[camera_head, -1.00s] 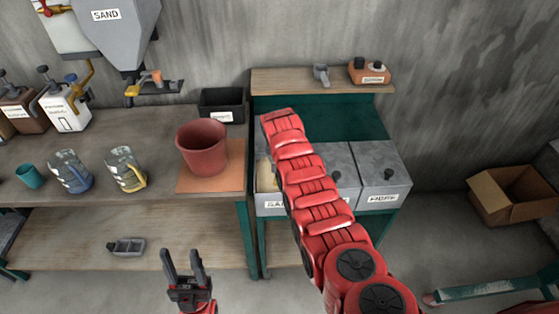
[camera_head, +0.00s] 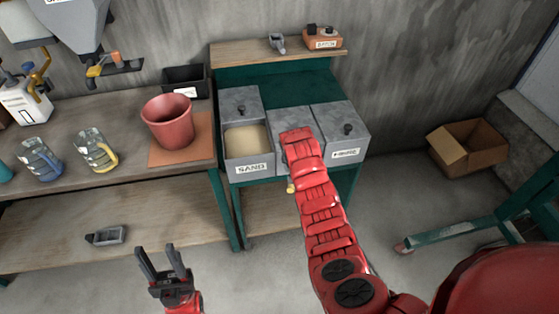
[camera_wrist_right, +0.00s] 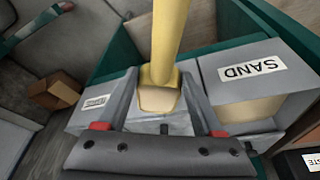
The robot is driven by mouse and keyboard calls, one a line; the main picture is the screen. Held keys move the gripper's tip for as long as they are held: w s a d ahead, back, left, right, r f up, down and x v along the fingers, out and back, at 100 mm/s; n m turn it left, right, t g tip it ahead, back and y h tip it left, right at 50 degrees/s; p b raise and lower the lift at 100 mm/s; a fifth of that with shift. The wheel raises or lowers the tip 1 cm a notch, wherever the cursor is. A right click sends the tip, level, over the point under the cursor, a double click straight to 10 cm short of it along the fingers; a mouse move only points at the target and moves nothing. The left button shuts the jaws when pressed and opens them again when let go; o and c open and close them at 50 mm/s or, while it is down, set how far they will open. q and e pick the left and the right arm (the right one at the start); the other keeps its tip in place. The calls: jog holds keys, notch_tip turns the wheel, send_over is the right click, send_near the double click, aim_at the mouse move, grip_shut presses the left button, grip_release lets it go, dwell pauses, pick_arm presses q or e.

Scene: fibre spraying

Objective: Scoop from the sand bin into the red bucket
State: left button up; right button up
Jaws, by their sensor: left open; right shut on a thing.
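The sand bin (camera_head: 249,168), a grey box labelled SAND, stands open with its lid (camera_head: 240,104) back and pale sand (camera_head: 246,139) inside. It also shows at the right in the right wrist view (camera_wrist_right: 225,88). The red bucket (camera_head: 168,124) stands upright on an orange mat left of it. My right gripper (camera_wrist_right: 160,85) is shut on a yellow-handled tool (camera_wrist_right: 168,35), apparently the scoop. In the head view my arm hides most of it; a yellow bit (camera_head: 290,188) shows in front of the middle bin. Whether it carries sand is hidden. My left gripper (camera_head: 158,250) is open and empty.
Two lidded grey bins (camera_head: 338,131) stand right of the sand bin. A black box (camera_head: 186,80) and clear jugs (camera_head: 96,150) are on the left bench. A grey tool (camera_head: 107,236) lies on its lower shelf. A cardboard box (camera_head: 468,147) is at the right.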

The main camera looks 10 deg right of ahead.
jog(key=s+d+f+n+b, duration=0.25)
jog(key=s+f, duration=0.35)
jog(key=s, duration=0.3)
jog(key=s+a+f+n+y+b, duration=0.1)
jog(key=s+a+f, duration=0.1)
jog(key=s, duration=0.4)
jog(key=s+a+f+n+b, duration=0.1)
jog(key=s+a+f, duration=0.2)
jog(key=s, duration=0.3)
jog(key=shift+s+f+n+y+b, duration=0.35)
jog(key=shift+s+f+y, duration=0.05)
jog(key=shift+f, duration=0.25)
